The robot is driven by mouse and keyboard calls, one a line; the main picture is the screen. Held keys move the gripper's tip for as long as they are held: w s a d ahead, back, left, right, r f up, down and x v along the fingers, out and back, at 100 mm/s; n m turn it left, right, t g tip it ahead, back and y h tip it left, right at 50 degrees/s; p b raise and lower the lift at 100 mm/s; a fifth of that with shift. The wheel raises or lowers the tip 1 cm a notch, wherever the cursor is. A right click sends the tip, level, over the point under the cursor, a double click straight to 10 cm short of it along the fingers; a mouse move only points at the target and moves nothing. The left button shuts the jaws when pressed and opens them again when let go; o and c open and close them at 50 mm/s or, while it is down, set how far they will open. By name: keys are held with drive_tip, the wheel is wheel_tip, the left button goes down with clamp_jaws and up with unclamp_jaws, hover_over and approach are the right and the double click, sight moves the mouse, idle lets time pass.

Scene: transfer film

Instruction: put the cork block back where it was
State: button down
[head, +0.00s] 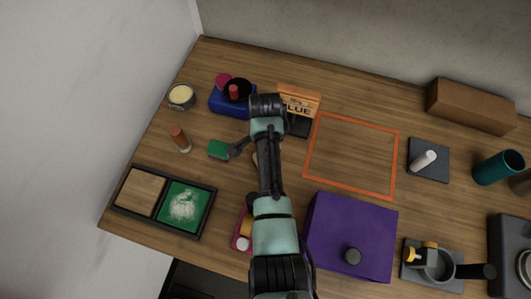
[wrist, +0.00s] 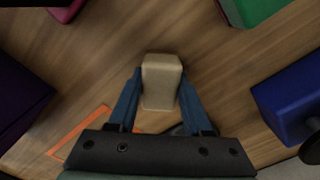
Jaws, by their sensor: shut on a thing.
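The cork block (wrist: 162,82) is a pale beige block with a narrow upright shape in the wrist view. My gripper (wrist: 161,98) is shut on it, with one blue finger on each side. Wood tabletop shows around the block; I cannot tell whether it touches the table. In the head view my arm hides the gripper and most of the block; only a small beige edge (head: 255,158) shows at the left of the arm.
An orange outlined square (head: 351,155) lies bare to the right of my arm. A purple box (head: 330,230) stands in front of it. A dark two-part tray (head: 167,201) is at the front left.

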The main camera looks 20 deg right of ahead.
drive_tip(key=shift+f, duration=0.2)
drive_tip(key=shift+c, duration=1.7)
unclamp_jaws()
drive_tip(key=w+a+r+n+t+h, duration=0.1)
drive_tip(key=w+r+n+t, duration=0.3)
drive_tip(key=r, duration=0.9)
drive_tip(key=w+a+r+n+t, duration=0.1)
drive_tip(key=w+r+t, duration=0.4)
drive_tip(key=r, duration=0.9)
drive_tip(key=w+a+r+n+t+h, duration=0.1)
drive_tip(key=w+r+n+t, duration=0.3)
drive_tip(key=r, duration=0.9)
drive_tip(key=s+a+r+n+t, duration=0.2)
drive_tip(key=s+r+t, duration=0.15)
drive_tip(key=r, duration=0.65)
drive_tip(key=s+a+r+n+t, duration=0.15)
drive_tip(key=r+t, duration=0.35)
drive_tip(key=r, duration=0.5)
drive_tip(key=s+a+r+n+t+y, duration=0.2)
drive_tip(key=s+r+t, duration=0.4)
drive_tip(key=s+r, duration=0.6)
drive_tip(key=shift+s+a+r+n+b, duration=0.35)
drive_tip(key=shift+s+a+n, duration=0.2)
drive_tip(key=shift+a+n, duration=0.15)
